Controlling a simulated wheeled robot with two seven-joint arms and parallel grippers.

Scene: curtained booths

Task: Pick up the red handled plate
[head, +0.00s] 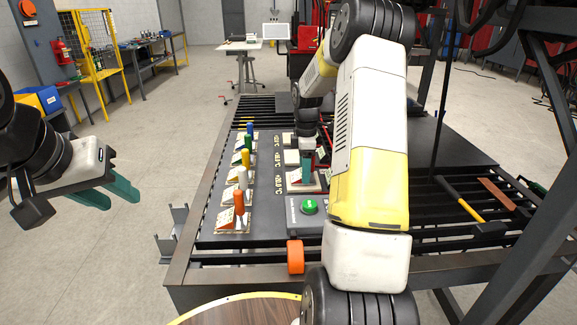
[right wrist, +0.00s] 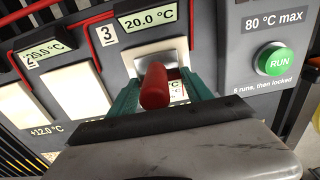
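The red handled plate shows in the right wrist view, with its upright red handle (right wrist: 155,88) in front of a pale plate with red markings (right wrist: 178,90), at the position marked 3. My right gripper (right wrist: 161,90) has its teal fingers on either side of the handle. The fingers look apart, with a gap beside the handle; contact is not clear. In the head view my right gripper (head: 306,163) points down over a plate with red markings (head: 302,182), and hides the handle. My left gripper (head: 115,194) is open and empty, left of the table.
Plates with blue, green, yellow, white and orange handles (head: 239,202) stand in a row on the dark panel (head: 265,215). A green RUN button (right wrist: 278,62) is right of position 3. Pale empty-looking pads (right wrist: 72,92) are to its left. A hammer (head: 460,200) lies on the right.

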